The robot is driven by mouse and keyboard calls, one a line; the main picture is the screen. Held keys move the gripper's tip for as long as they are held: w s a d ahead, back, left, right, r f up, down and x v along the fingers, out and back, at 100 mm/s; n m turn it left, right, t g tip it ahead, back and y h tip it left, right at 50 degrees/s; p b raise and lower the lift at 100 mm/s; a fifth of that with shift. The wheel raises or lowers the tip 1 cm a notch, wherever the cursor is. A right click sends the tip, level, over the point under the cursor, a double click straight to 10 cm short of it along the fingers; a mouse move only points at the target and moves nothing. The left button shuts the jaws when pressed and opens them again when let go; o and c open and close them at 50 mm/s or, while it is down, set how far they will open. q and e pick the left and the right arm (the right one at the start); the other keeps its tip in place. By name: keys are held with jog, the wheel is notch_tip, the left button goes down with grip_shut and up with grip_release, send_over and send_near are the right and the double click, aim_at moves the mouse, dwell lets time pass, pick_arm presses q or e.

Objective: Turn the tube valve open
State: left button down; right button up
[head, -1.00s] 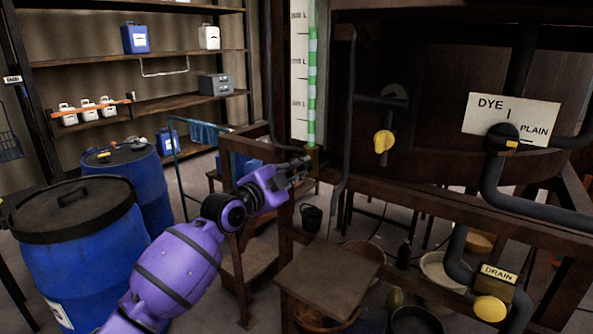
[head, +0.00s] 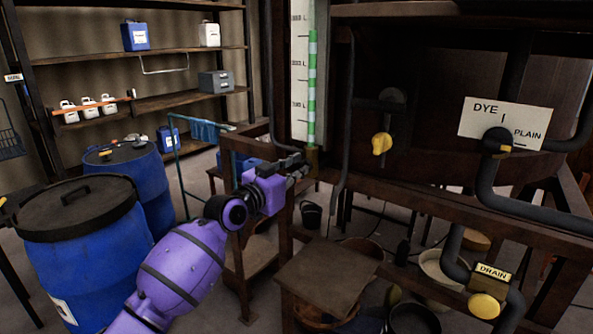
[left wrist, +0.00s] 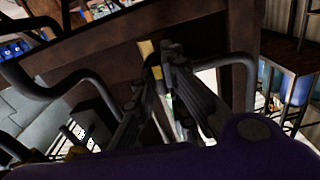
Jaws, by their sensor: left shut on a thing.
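The sight tube (head: 312,80), banded green and white, stands upright beside a white scale board at the vat's left side. The tube valve is at its foot; a small yellow part (left wrist: 146,49) shows there in the left wrist view, on the brown frame. My left gripper (head: 304,162) is at the foot of the tube. In the left wrist view its fingers (left wrist: 157,62) come together at the yellow part and are shut on it, apparently the valve's handle. The fingers hide most of the valve, so its exact angle cannot be told. My right gripper is not in view.
A yellow-handled valve (head: 382,144), the DYE/PLAIN valve (head: 497,142) and the DRAIN valve (head: 484,306) are to the right. Wooden beams (head: 450,212) and a dark pipe (head: 345,130) stand close to the gripper. Blue drums (head: 88,245) stand at the left.

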pick_arm(q)
jog(key=shift+n, duration=0.6)
jog(key=c, duration=1.8)
grip_release()
jog(key=v, duration=1.2)
